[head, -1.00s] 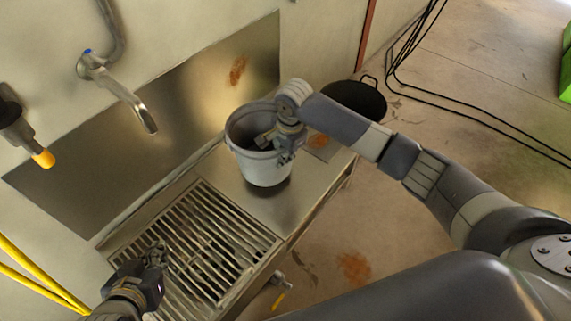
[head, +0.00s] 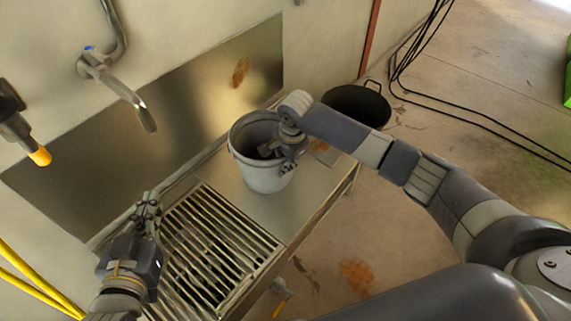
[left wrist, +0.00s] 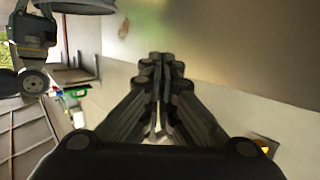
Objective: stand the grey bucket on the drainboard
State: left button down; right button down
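The grey bucket (head: 262,177) is upright over the flat steel drainboard (head: 305,208), to the right of the slatted grate. I cannot tell whether its base touches the steel. My right gripper (head: 284,150) is at the bucket's right rim and appears shut on it; the fingertips are partly hidden inside the bucket. My left gripper (head: 148,208) is empty above the left edge of the grate, near the wall, well apart from the bucket. In the left wrist view its fingers (left wrist: 160,95) are together with only a thin slit between them.
The slatted grate (head: 222,243) fills the sink's left part. A tap (head: 125,92) and an orange-tipped fitting (head: 38,154) project from the wall above. A black pot (head: 362,104) stands beyond the unit's right end. Yellow hoses (head: 38,288) are at lower left.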

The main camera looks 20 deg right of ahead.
pick_arm(q)
jog(key=shift+f, duration=0.1)
pick_arm(e)
jog(key=shift+w+r, duration=0.15)
jog(key=shift+r, duration=0.05)
pick_arm(q)
jog(key=shift+s, duration=0.1)
pick_arm(e)
jog(key=c, duration=1.8)
grip_release()
jog(key=shift+s+f, duration=0.2)
